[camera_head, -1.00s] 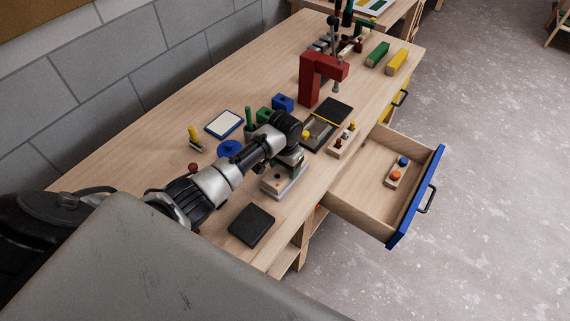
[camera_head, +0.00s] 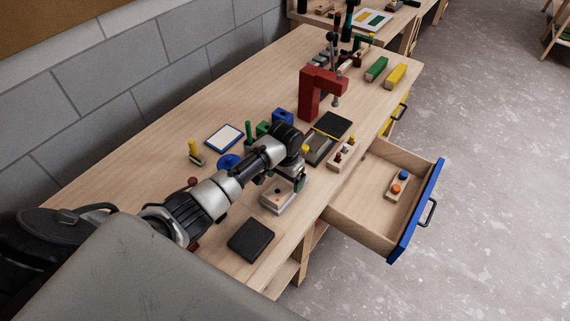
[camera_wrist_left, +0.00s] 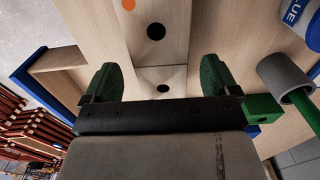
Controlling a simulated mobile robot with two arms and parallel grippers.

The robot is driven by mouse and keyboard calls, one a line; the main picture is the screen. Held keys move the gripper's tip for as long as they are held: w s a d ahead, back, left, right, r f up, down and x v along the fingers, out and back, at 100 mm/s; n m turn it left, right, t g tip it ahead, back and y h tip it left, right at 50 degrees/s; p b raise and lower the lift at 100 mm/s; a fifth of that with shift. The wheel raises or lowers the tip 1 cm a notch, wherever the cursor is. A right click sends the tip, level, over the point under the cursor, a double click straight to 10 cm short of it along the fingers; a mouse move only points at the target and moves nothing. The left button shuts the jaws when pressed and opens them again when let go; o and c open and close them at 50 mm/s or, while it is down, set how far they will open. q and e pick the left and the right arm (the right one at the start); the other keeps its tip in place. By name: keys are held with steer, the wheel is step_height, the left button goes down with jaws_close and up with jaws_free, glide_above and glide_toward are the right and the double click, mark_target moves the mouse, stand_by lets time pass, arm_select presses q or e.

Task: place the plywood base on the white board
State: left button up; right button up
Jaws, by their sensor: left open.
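The plywood base (camera_head: 276,199) is a pale flat block with a dark hole, near the table's front edge beside the open drawer. My left gripper (camera_head: 289,183) is above it, its fingers partly hidden by my wrist. In the left wrist view the plywood (camera_wrist_left: 160,45) shows two dark holes and an orange spot; the open green-padded fingers (camera_wrist_left: 160,82) are on either side of it. I cannot tell whether they touch it. The white board (camera_head: 224,137), blue-edged, lies flat and bare at the back left of the base. My right gripper is not in view.
A black block (camera_head: 250,239) lies in front of the base. A red clamp (camera_head: 312,92) and dark tray (camera_head: 318,146) are behind. The blue-fronted drawer (camera_head: 417,212) is open at right.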

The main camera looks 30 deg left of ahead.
mark_target(285, 183)
arm_select(q)
step_height(285, 183, up, 10)
steer(key=b, duration=0.1)
steer(key=shift+r, duration=0.25)
steer(key=shift+f, duration=0.15)
